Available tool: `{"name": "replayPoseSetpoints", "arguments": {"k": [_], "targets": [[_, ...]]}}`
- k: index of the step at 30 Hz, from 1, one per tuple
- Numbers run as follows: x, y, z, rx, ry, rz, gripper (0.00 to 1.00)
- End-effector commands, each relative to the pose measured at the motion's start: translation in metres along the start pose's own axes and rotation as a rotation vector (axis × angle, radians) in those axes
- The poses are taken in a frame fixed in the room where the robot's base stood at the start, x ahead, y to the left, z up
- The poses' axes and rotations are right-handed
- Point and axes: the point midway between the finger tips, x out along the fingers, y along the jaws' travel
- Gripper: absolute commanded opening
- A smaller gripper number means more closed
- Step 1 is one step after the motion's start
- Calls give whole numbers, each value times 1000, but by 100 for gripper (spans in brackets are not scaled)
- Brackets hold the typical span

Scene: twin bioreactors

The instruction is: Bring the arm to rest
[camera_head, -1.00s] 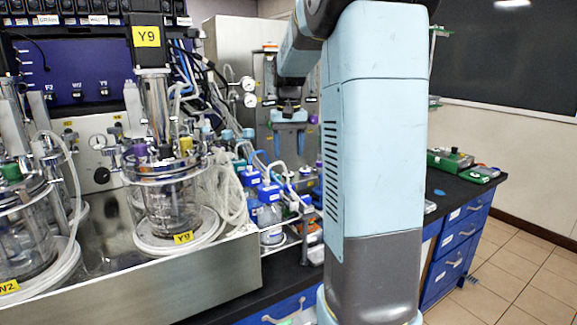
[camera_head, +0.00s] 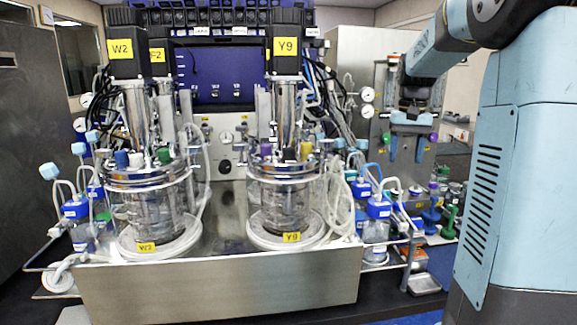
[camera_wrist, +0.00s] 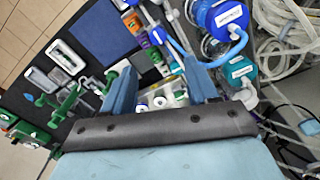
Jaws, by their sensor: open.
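My gripper (camera_head: 407,158) hangs at the right in the head view, fingers pointing down, in front of a steel panel and above the right end of the bench. Its two blue fingers stand apart with nothing held between them. My arm reaches it from the right, folded over from its upright blue section. In the wrist view my gripper (camera_wrist: 160,82) also shows open, both fingers over the bench, with small bottles and capped items visible beyond them.
Two glass bioreactors, W2 (camera_head: 146,205) and Y9 (camera_head: 281,203), stand in a steel tray (camera_head: 220,292) left of my gripper. Blue-capped bottles (camera_head: 377,228) stand beside the tray. Green-handled items (camera_wrist: 65,105) lie at the left.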

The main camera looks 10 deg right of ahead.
Motion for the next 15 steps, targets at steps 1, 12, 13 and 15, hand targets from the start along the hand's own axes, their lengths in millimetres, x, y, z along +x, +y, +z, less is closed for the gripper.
{"name": "replayPoseSetpoints", "arguments": {"k": [1, 12, 13, 15], "targets": [[-4, -3, 8, -9, 12, -3, 59], [-16, -36, 103, -112, 159, -35, 59], [-16, -38, 111, -121, 171, -37, 59], [-15, -43, 130, -142, 201, -43, 59]]}}
